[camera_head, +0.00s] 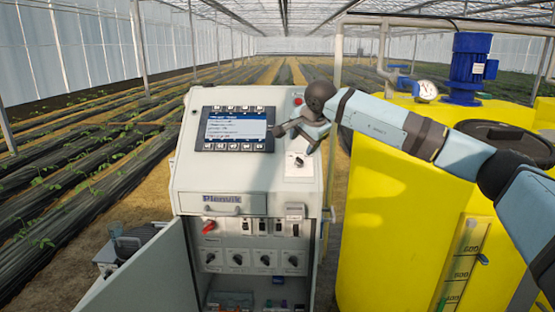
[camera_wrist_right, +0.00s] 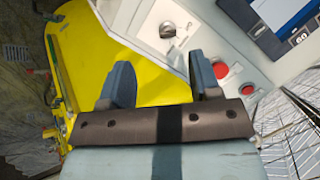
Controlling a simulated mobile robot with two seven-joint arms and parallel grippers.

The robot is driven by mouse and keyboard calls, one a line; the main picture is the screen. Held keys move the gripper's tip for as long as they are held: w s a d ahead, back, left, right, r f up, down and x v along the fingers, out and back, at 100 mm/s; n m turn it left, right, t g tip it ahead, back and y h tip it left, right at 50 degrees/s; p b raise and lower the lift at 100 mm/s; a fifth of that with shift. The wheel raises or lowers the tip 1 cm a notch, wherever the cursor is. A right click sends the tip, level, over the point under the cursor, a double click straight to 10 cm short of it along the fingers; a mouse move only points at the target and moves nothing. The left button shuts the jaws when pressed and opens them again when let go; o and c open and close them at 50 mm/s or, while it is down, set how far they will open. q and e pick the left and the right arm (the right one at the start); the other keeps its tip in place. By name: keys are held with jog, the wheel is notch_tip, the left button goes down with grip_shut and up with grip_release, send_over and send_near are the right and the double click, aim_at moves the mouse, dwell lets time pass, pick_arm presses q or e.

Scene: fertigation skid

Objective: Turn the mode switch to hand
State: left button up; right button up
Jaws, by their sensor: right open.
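A small rotary knob on a white plate (camera_head: 297,160) sits at the right of the grey cabinet's sloping top panel; I cannot read its labels, so I cannot tell for sure that it is the mode switch. A dark knob (camera_wrist_right: 168,29) also shows in the right wrist view, beyond the fingers. My right gripper (camera_head: 282,130) is open and empty, above the panel between the screen and the knob. In the right wrist view, its two fingers (camera_wrist_right: 162,82) are spread apart and touch nothing visible. My left gripper is not in view.
The cabinet (camera_head: 187,180) has a lit screen (camera_head: 237,125) and a red button (camera_head: 298,101). Its lower door (camera_head: 150,275) hangs open, showing a red handle (camera_head: 209,226) and several black knobs. A yellow tank (camera_head: 385,220) stands close on the right.

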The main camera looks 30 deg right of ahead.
aim_at(300, 159)
jog(key=shift+h, duration=0.5)
jog(key=p+x, duration=0.1)
jog(key=x, duration=0.3)
jog(key=d+r+x, duration=0.1)
jog(key=x, duration=0.3)
jog(key=w+d+p+x, duration=0.1)
jog(key=x, duration=0.3)
jog(key=shift+w+d+f+p, duration=0.1)
jog(key=shift+w+d+p, duration=0.05)
jog(key=shift+w+p, duration=0.15)
jog(key=c, duration=0.9)
